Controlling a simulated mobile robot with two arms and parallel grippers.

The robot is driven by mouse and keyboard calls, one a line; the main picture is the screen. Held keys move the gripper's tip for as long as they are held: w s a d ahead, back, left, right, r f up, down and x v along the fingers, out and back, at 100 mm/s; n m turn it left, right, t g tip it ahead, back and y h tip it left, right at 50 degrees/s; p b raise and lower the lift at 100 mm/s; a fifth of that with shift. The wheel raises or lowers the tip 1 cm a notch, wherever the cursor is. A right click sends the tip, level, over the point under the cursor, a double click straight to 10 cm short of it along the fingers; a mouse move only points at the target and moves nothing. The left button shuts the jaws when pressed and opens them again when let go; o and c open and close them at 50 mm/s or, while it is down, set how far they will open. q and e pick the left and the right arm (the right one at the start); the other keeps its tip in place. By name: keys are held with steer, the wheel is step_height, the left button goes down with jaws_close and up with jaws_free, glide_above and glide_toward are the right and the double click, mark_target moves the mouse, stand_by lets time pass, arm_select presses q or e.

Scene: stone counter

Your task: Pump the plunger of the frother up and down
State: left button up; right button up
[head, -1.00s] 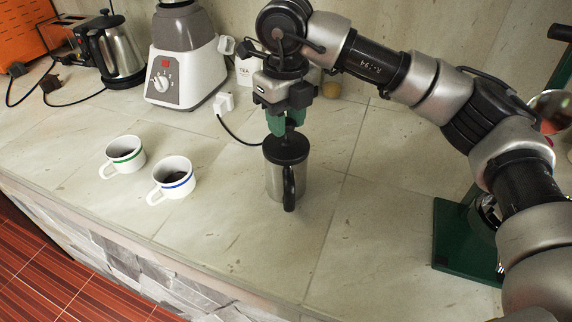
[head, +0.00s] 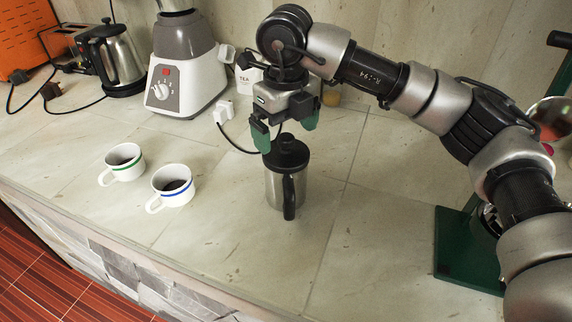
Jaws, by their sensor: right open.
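The frother (head: 287,180) is a steel jug with a black lid and a black handle, upright on the stone counter. Its black plunger knob (head: 287,141) sits low, close to the lid. My right gripper (head: 285,136) is above and slightly behind the frother, pointing down. Its green fingers are spread apart, one to each side of the knob, with nothing held between them. Whether a finger touches the knob cannot be told. My left gripper is not in view.
Two white cups, one green-banded (head: 123,163) and one blue-banded (head: 172,186), stand left of the frother. A blender (head: 186,70) and a kettle (head: 113,60) stand at the back left. A green-based device (head: 462,250) stands at the right. Counter in front of the frother is clear.

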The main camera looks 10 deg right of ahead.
steer(key=shift+r+p, duration=1.7)
steer(key=shift+r, duration=1.45)
